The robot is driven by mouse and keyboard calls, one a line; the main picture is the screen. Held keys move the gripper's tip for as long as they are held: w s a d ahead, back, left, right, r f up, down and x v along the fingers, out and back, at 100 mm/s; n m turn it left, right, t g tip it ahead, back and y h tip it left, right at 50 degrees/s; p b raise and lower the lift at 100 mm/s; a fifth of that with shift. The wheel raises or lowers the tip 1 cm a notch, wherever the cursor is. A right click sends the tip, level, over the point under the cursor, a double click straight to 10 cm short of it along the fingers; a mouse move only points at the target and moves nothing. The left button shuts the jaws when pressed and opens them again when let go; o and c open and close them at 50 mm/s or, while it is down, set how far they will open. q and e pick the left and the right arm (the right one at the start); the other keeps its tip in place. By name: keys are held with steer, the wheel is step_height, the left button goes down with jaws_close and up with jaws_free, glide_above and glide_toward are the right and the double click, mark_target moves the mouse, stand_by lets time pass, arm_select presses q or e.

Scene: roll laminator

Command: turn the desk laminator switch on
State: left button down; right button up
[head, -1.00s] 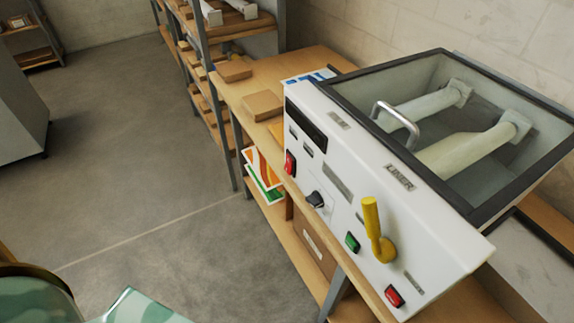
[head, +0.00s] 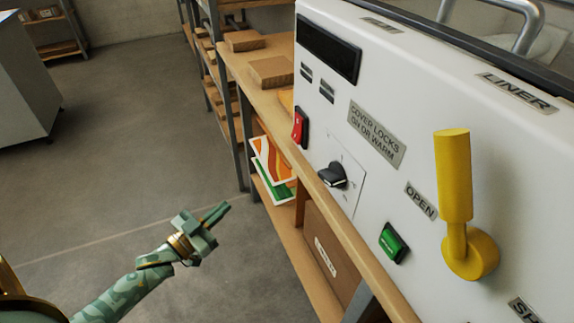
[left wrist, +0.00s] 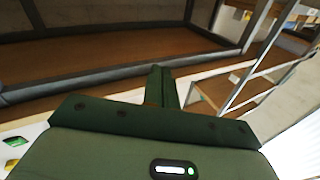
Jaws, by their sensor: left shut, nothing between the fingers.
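The white laminator (head: 400,50) fills the right of the head view, its control panel tilted toward me. A red rocker switch (head: 299,127) sits at the panel's left edge, below a dark display. A black rotary knob (head: 333,175) is right of it. A green button (head: 393,243) and a yellow lever (head: 455,180) are further right. My left gripper (head: 225,208) is over the floor, left of and apart from the panel, shut and empty. Its fingers (left wrist: 162,82) are together in the left wrist view. My right gripper is not in view.
A wooden bench edge (head: 345,222) runs below the panel, with cardboard boxes (head: 270,70) behind. A lower shelf holds colourful sheets (head: 272,165) and a carton (head: 325,250). Shelving stands at the back. The grey floor (head: 130,150) on the left is open.

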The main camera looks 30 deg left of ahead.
arm_select(q)
steer(key=s+d+r+m+h, duration=0.1)
steer(key=d+r+h, duration=0.2)
steer(key=r+h, duration=0.2)
steer(key=s+d+r+m+t+h, duration=0.1)
steer(key=s+d+r+m+h, duration=0.1)
steer(key=r+h, duration=0.4)
step_height(320, 180, up, 5)
steer(key=shift+s+d+r+h, duration=0.2)
steer(key=shift+s+d+h, duration=0.1)
steer(key=shift+d, duration=0.4)
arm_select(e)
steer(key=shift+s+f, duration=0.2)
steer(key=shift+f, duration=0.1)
arm_select(q)
steer(key=shift+w, duration=0.15)
